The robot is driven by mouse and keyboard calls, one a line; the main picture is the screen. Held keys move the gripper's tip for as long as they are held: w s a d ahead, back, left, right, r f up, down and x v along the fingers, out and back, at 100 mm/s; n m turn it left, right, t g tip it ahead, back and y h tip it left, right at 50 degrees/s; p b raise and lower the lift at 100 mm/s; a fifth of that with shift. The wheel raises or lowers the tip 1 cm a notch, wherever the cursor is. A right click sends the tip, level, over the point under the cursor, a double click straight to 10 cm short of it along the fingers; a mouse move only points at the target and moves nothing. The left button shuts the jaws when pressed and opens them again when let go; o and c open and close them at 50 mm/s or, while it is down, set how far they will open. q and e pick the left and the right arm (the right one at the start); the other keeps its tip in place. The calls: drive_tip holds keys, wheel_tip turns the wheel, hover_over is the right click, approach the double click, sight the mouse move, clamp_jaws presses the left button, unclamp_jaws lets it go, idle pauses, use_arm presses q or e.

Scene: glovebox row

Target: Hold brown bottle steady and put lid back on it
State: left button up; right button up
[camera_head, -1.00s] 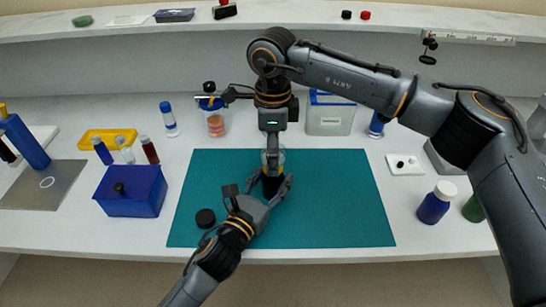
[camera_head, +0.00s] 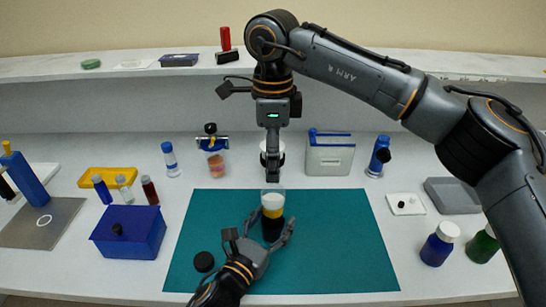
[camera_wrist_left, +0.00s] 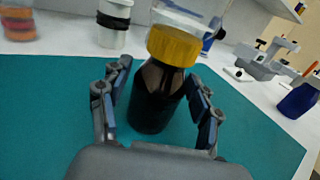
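The brown bottle (camera_head: 272,228) stands upright on the teal mat (camera_head: 330,240), with a yellow collar and a clear cup-like piece on top. It also shows in the left wrist view (camera_wrist_left: 157,97). A black lid (camera_head: 204,262) lies on the mat to its left. My left gripper (camera_head: 262,232) is low at the bottle, its fingers spread on either side; in the left wrist view (camera_wrist_left: 160,98) gaps show beside the glass. My right gripper (camera_head: 272,178) points down just above the clear piece, apart from the mat; its finger opening is hard to judge.
A blue box (camera_head: 128,240) stands left of the mat. A white-capped blue bottle (camera_head: 438,245) stands on the right. The mat's right half is clear.

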use_arm(q)
drive_tip(key=shift+o, duration=0.3)
drive_tip(key=v, duration=1.2)
